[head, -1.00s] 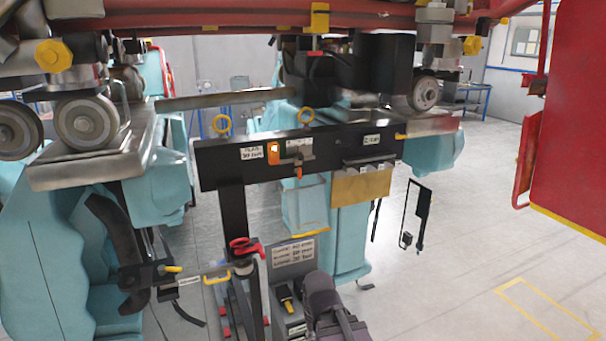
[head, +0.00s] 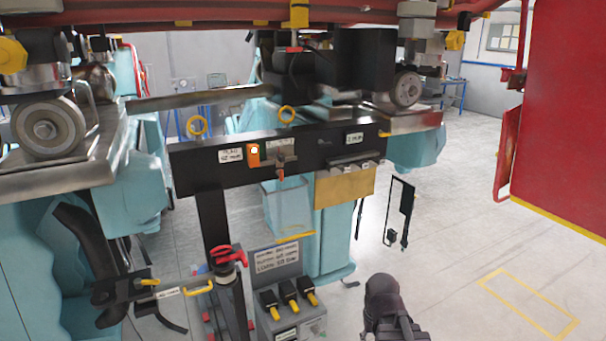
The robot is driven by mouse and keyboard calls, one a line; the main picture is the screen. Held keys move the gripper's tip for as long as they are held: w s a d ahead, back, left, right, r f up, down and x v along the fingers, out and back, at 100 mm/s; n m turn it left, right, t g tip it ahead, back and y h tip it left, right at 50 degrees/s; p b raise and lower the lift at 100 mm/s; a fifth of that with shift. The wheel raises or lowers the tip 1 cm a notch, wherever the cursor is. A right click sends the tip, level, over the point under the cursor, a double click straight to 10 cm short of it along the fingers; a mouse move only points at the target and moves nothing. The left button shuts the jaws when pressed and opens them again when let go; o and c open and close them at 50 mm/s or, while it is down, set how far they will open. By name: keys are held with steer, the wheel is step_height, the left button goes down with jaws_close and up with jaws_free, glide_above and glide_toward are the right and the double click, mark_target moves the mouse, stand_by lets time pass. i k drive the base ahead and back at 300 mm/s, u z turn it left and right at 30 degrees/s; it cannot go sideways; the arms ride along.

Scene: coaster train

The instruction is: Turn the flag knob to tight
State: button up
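A long black panel (head: 330,151) hangs under the coaster track in the head view. On its left part is a white label (head: 230,155), too small to read surely. Beside the label is an orange block (head: 254,154) with a bright white spot. Right of it is a small knob or lever (head: 281,172) with an orange-brown end pointing down, below a pale plate (head: 281,149). This may be the flag knob; its setting cannot be read. A dark part of my arm shows at the bottom right of centre, well below and apart from the panel. My gripper is not seen.
A red panel (head: 566,120) fills the right side. The floor (head: 450,270) at right is open.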

mark_target(279, 172)
steer(key=z, duration=0.35)
steer(key=k, duration=1.05)
steer(key=u, duration=0.6)
steer(key=i, duration=1)
steer(key=u, duration=0.05)
